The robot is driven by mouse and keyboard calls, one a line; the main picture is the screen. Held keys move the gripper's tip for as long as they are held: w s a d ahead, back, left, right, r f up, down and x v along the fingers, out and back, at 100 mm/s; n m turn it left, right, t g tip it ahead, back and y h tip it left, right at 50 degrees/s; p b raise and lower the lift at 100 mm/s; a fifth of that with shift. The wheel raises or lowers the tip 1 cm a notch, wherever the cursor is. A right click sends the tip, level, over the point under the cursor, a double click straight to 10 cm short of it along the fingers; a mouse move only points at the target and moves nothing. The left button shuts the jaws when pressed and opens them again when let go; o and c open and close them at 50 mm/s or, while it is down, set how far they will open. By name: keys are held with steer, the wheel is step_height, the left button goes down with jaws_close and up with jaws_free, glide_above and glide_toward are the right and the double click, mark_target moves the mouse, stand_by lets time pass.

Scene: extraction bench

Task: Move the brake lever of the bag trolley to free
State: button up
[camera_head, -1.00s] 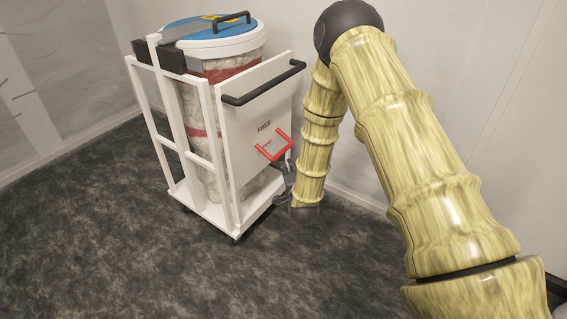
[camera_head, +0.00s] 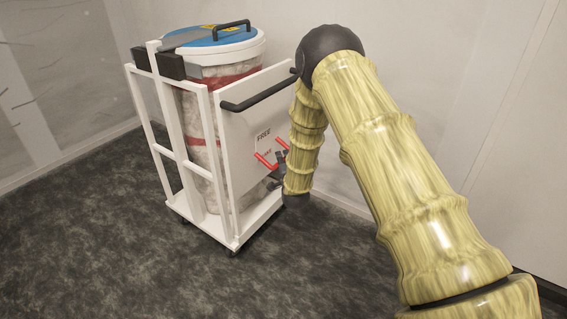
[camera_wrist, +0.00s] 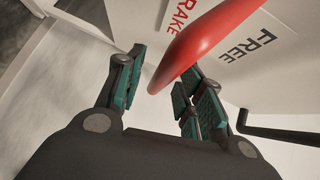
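The bag trolley (camera_head: 236,147) has a white frame and front panel. Its red brake lever (camera_head: 264,160) sits low on the panel at the BRAKE word, below the FREE word; my gripper partly covers it in the head view. In the wrist view the red lever (camera_wrist: 205,42) runs beside the BRAKE word, with FREE to its right. My gripper (camera_head: 277,166) is at the lever. In the wrist view my gripper (camera_wrist: 158,92) has its green-padded fingers spread, and the lever's near end shows between them with gaps on both sides. I cannot tell whether a finger touches it.
A black push handle (camera_head: 260,90) juts out above the lever. A bag-wrapped drum with a blue and white lid (camera_head: 222,38) stands in the trolley. Walls stand close behind and to the right. The dark floor (camera_head: 110,240) in front and left is clear.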

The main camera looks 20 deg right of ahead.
steer(key=shift+w, duration=0.4)
jaws_close()
